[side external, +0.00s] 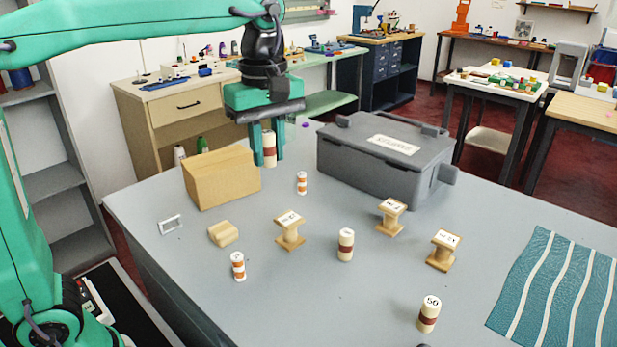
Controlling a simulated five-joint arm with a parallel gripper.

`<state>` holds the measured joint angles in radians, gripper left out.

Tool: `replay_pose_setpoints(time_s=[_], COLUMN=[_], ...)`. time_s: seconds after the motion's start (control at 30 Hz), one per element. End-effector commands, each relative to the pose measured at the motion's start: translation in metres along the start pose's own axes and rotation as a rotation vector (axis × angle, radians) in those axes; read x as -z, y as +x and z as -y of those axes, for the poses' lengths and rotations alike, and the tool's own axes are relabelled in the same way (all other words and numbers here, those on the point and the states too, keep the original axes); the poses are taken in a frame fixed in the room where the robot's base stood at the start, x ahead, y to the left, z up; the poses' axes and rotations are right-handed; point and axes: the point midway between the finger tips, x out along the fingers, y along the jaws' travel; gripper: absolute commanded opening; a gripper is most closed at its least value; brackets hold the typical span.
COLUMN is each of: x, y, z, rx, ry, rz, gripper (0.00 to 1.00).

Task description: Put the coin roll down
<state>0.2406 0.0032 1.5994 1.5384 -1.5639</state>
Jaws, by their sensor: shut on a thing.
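My gripper (269,147) is shut on a coin roll (270,150), a cream cylinder with a dark red band. A similar roll with a dark red band (345,245) stands upright at the middle of the counter. Another, marked 50 on top (428,314), stands near the front right. Two thinner rolls with orange bands also stand upright, one behind (302,183) and one at the front left (238,267).
A tan block (222,178) and a grey lidded case (385,160) stand at the back. Wooden spools with labelled tops (290,230) (391,215) (443,250) stand mid-counter. A small wooden piece (223,234) and a small frame (171,224) lie left. A teal striped cloth (560,290) covers the right.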

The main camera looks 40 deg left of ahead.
Motion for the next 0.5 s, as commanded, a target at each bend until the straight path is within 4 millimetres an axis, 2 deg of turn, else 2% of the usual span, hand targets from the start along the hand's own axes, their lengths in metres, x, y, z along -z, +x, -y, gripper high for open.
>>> replay_pose_setpoints(time_s=[0.1,0.3,0.5], x=[0.030,0.075,0.107], y=[-0.006,-0.015,-0.022], z=[0.001,0.007,0.015], rx=[0.000,-0.001,0.000], ry=[-0.113,-0.288,-0.414], rz=[0.000,0.000,0.000], gripper=[0.00,0.00,0.00])
